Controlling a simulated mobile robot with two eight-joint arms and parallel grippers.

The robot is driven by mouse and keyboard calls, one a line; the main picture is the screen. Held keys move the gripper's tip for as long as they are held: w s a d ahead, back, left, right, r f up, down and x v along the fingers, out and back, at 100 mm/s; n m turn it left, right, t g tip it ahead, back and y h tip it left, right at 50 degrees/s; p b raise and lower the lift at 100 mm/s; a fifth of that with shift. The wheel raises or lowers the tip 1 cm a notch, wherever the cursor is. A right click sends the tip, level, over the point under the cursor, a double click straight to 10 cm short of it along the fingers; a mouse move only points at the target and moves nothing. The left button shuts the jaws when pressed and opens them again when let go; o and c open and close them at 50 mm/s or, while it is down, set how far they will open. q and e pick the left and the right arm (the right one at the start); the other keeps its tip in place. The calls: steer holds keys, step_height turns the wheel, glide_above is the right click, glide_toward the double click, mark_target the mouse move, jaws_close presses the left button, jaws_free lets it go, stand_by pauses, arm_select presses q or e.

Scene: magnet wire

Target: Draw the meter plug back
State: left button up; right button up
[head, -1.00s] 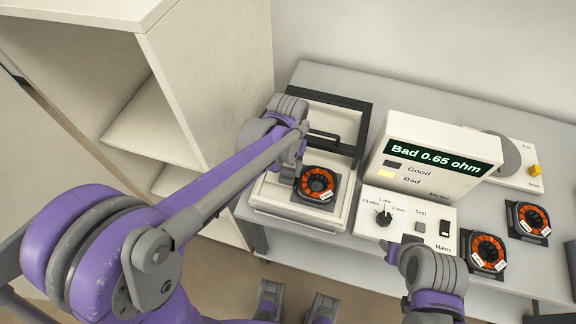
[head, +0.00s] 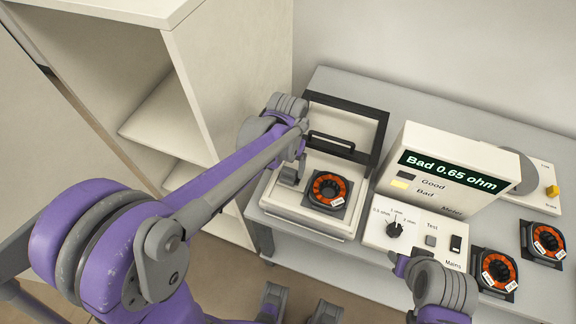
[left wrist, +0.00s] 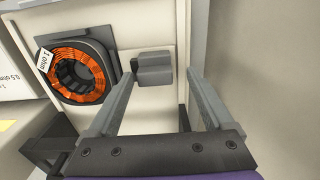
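The meter plug, a small grey block (head: 289,175), sits on the cream test fixture (head: 277,208), left of the orange coil (head: 329,188) in its dark holder. In the left wrist view the plug (left wrist: 155,68) stands apart from the coil's holder, with a strip of cream plate between. My left gripper (left wrist: 167,78) is open, its fingers either side of the plug's near end; I see no clear contact. In the head view the left gripper (head: 298,160) is just above the plug, partly hidden by its wrist. My right gripper (head: 400,262) is by the meter's front; its fingers are unclear.
The meter (head: 443,170) reads "Bad 0.65 ohm" with the yellow Bad lamp lit. The fixture's dark-framed cover (head: 345,105) stands open behind the coil. Two more coils (head: 496,268) (head: 545,240) lie at right. A tall cream cabinet (head: 215,100) stands close on the left.

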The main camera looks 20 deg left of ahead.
arm_select(q)
steer(key=shift+d, duration=0.1)
step_height(320, 180, up, 11)
steer(key=p, duration=0.1)
stand_by(0.4)
steer(key=shift+s, duration=0.1)
stand_by(0.3)
steer(key=t+p, duration=0.2)
glide_toward(286, 172)
steer(key=s+a+r, duration=0.1)
steer(key=s+r, duration=0.2)
steer(key=s, duration=0.1)
steer(key=s+a+f+t+p, duration=0.1)
steer(key=s+f+t, duration=0.2)
steer(key=s, duration=0.4)
steer(key=shift+s+a+p, duration=0.15)
steer(key=shift+s+p, duration=0.2)
steer(key=shift+s, duration=0.05)
